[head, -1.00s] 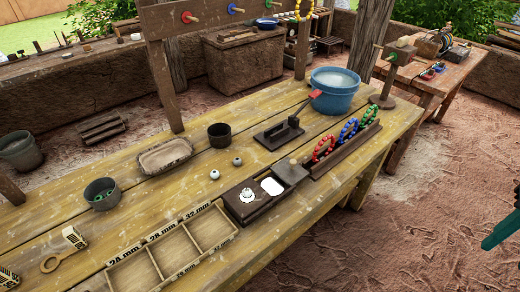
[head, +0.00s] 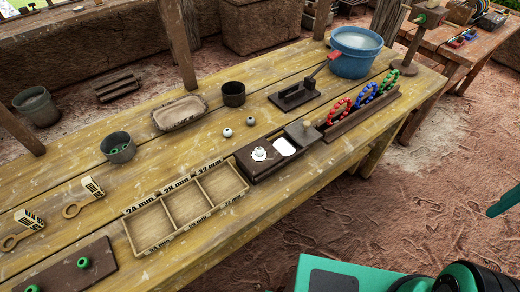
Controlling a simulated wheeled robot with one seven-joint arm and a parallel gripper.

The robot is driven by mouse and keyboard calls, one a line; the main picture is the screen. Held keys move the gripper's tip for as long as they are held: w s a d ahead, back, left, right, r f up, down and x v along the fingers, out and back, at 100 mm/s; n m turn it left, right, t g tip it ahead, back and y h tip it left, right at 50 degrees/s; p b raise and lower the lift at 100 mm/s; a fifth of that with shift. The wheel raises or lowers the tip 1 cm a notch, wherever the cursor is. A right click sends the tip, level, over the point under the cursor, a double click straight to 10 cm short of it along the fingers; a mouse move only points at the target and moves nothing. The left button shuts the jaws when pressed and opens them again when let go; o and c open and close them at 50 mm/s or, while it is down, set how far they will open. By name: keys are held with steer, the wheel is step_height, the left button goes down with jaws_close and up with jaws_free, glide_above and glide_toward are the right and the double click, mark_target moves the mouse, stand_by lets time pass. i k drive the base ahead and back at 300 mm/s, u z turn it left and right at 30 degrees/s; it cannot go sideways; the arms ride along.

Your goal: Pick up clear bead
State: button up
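No bead in view can be surely told as clear. Green beads lie in a grey cup (head: 118,148) and on a dark board (head: 66,272).
A sectioned wooden tray (head: 133,243) marked in millimetres lies in front of the pale beads. A dark cup (head: 233,94), a shallow tray (head: 180,113), a blue bucket (head: 354,54) and a bracelet rack (head: 362,115) stand around. Bare planks surround the pale beads.

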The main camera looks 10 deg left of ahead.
mark_target(259, 152)
steer(key=u, duration=1.05)
steer(key=k, duration=0.25)
